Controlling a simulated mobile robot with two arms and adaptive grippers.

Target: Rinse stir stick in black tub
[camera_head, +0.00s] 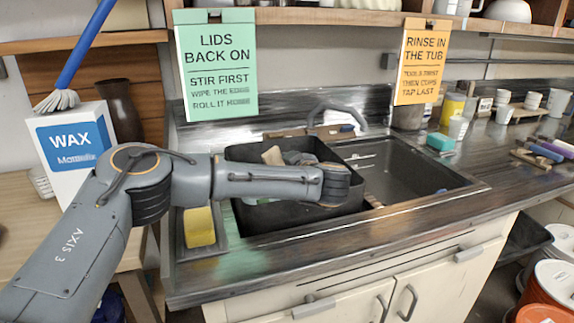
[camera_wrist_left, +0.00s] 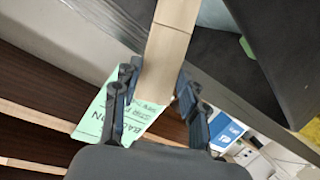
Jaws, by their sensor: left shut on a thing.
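My left gripper (camera_head: 338,186) reaches in from the left over the black tub (camera_head: 268,216), which sits in the left part of the sink. In the left wrist view its fingers (camera_wrist_left: 158,88) are shut on a flat, pale wooden stir stick (camera_wrist_left: 174,38), which extends away from the fingers. In the head view the gripper and wrist hide most of the stick, and I cannot tell whether its tip touches the water. Several objects, one pale (camera_head: 272,156), show inside the tub behind my forearm. My right gripper is not in view.
A yellow sponge (camera_head: 199,227) lies in a tray left of the tub. The tap (camera_head: 335,110) stands behind the sink. The right basin (camera_head: 405,172) looks mostly clear. A wax box (camera_head: 70,150) stands left; cups and a teal block (camera_head: 440,142) stand right.

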